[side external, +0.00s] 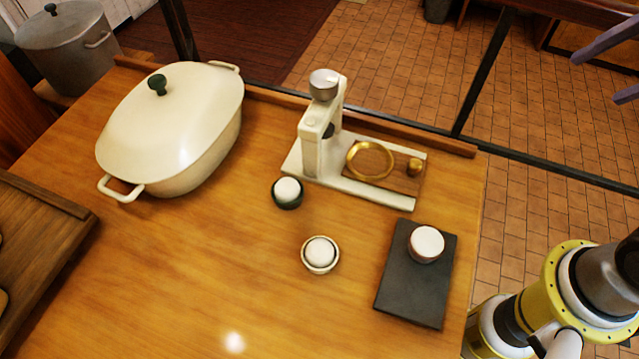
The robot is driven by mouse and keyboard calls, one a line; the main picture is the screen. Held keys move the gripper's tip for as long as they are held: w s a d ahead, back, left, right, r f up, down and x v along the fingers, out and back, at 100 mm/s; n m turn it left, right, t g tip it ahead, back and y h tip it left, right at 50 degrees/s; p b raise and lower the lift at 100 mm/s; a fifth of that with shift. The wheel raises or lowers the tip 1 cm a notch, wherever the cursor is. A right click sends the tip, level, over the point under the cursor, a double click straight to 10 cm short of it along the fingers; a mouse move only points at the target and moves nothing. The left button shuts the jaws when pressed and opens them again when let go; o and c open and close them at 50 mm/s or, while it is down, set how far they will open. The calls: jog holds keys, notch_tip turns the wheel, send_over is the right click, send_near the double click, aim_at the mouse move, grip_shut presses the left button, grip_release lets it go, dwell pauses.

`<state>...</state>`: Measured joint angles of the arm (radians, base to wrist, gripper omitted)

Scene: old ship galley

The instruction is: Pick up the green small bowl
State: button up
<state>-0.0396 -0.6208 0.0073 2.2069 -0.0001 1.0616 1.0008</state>
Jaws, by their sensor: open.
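The dark green small bowl (288,206) stands upright on the wooden table, just in front of the cream press-like device. A round white thing (288,189) sits in it and hides its inside. My gripper (595,79) shows only as two purple fingers at the upper right edge, cut off by the frame. The fingers are spread apart with nothing seen between them. The gripper is far to the right of the bowl and apart from it.
A cream bowl (320,270) and a dark slab (400,300) bearing a white-topped cup (427,246) stand nearby. The device (310,150) stands close behind the green bowl. A large lidded pot (190,165) is left. The front middle table (190,270) is clear.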

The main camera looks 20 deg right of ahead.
jog(key=w+a+r+m+g, duration=0.1)
jog(key=w+a+r+m, duration=0.2)
jog(key=w, duration=0.3)
jog(key=w+a+r+m, duration=0.2)
jog(key=w+a+m, duration=0.2)
jog(key=w, duration=0.1)
jog(key=m+g, duration=0.1)
jog(key=g, duration=0.4)
send_over(288, 185)
jog(key=f, duration=2.5)
jog(key=shift+w+a+f, duration=0.1)
jog(key=shift+a+f, duration=0.1)
jog(key=shift+f, duration=0.15)
jog(key=shift+d+f, duration=0.15)
jog(key=shift+f, duration=2.8)
